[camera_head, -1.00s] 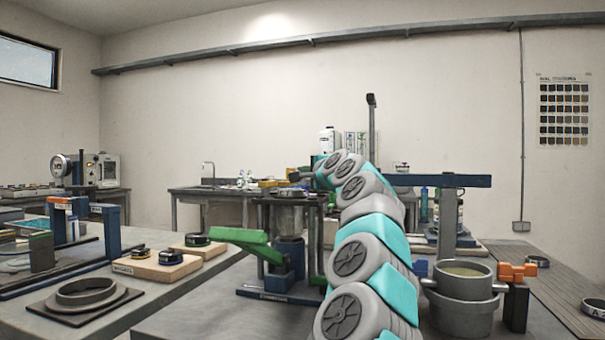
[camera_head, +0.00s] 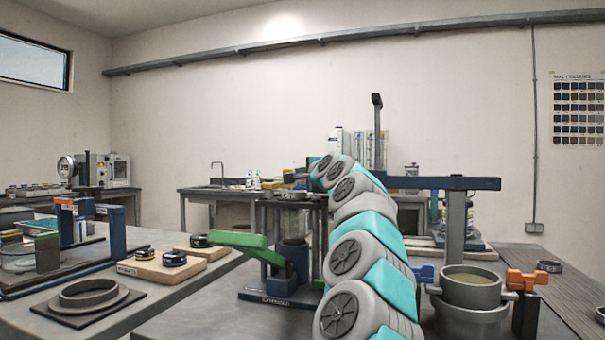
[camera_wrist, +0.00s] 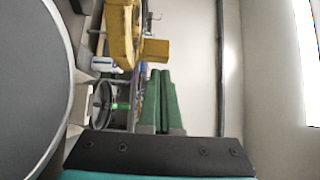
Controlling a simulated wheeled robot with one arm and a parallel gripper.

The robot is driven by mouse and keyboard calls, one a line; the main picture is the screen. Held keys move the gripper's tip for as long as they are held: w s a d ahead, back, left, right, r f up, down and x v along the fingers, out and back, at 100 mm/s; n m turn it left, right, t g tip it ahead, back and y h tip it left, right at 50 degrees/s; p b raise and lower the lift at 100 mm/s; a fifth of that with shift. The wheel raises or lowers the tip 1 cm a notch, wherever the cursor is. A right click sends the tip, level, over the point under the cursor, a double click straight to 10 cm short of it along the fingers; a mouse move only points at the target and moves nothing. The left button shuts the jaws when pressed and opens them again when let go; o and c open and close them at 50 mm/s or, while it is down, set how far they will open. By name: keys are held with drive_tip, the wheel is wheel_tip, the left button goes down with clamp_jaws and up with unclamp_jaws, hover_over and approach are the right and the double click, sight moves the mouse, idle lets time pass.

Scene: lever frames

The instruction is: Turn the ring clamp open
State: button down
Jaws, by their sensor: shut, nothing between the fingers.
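My gripper (camera_wrist: 160,105) shows in the wrist view as two green fingers lying together, shut and empty. A yellow handle-like part (camera_wrist: 123,35) with a block on its right side is just beyond the fingertips; a gap seems to remain. In the head view a small yellow part (camera_head: 289,178) sits beside the end of my arm, above a stand with a clear cylinder (camera_head: 293,222). This may be the ring clamp's handle, but I cannot tell surely. The ring itself is not clearly visible. In the head view my fingers are too small and covered to make out.
A green lever (camera_head: 240,241) sticks out left of the stand. A grey pot (camera_head: 470,318) with an orange handle (camera_head: 526,280) stands right of my arm. A blue beam on a post (camera_head: 456,225) rises behind it. A grey ring (camera_head: 88,293) lies on the left bench.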

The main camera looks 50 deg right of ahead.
idle(0.4)
drive_tip(key=shift+b+v, duration=0.95)
drive_tip(key=shift+v, duration=2.95)
